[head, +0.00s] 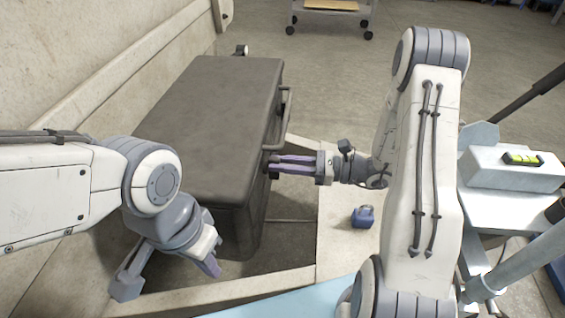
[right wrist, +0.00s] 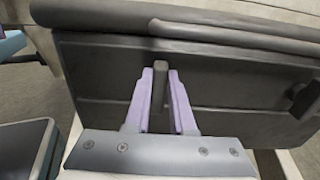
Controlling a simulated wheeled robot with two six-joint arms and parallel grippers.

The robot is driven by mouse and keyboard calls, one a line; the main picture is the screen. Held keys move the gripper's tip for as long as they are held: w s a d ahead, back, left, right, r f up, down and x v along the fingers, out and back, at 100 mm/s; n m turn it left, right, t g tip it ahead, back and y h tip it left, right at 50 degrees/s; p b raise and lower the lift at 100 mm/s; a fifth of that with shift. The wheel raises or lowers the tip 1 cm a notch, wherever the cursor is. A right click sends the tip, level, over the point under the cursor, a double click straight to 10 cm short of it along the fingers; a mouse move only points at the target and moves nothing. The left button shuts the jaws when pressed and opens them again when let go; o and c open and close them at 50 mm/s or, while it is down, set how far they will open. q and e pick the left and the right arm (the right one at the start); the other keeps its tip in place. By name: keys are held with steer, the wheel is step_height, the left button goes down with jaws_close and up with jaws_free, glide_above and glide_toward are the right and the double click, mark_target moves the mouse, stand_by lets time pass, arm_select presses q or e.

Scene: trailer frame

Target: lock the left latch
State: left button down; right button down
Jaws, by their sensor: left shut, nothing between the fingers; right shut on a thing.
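A dark grey hard case (head: 215,110) stands closed, its front face turned to the right in the head view. My right gripper (head: 272,163) reaches from the right to the case front, just nearer than the handle (head: 287,110). In the right wrist view, its purple fingers (right wrist: 160,95) stand on both sides of a narrow dark latch tab (right wrist: 160,82) just below the lid edge; they are shut on it. The head view barely shows the latch behind the fingertips. My left gripper (head: 211,266) is shut and empty, pointing down beside the case's near end.
A blue padlock (head: 363,216) lies on the pale board right of the case. Frame beams (head: 210,298) run near the case. A cart with a white box (head: 510,170) stands at the right. A wheeled trolley (head: 331,18) is at the back.

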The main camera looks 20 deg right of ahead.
steer(key=m+p, duration=0.2)
steer(key=p, duration=0.1)
steer(key=m+p, duration=0.3)
steer(key=p, duration=0.1)
steer(key=w+m+p, duration=0.1)
steer(key=m+p, duration=0.1)
steer(key=p, duration=0.2)
steer(key=shift+d+m, duration=0.2)
steer(key=shift+m, duration=0.2)
steer(key=m+p, duration=0.1)
steer(key=m, duration=0.1)
steer(key=m+p, duration=0.2)
steer(key=shift+w+d+f+m, duration=0.1)
steer(key=shift+w+f+m, duration=0.05)
steer(key=shift+f+m, duration=0.2)
steer(key=shift+w+f+m+p, duration=0.15)
steer(key=shift+m+p, duration=0.1)
steer(key=shift+m, duration=0.35)
steer(key=shift+s+f+m+p, duration=0.1)
steer(key=shift+f+m+p, duration=0.1)
steer(key=shift+m, duration=0.35)
steer(key=shift+f+m+p, duration=0.25)
steer(key=shift+m+p, duration=0.05)
steer(key=shift+m, duration=1.2)
steer(key=c, duration=0.8)
jaws_free()
steer(key=shift+w, duration=0.1)
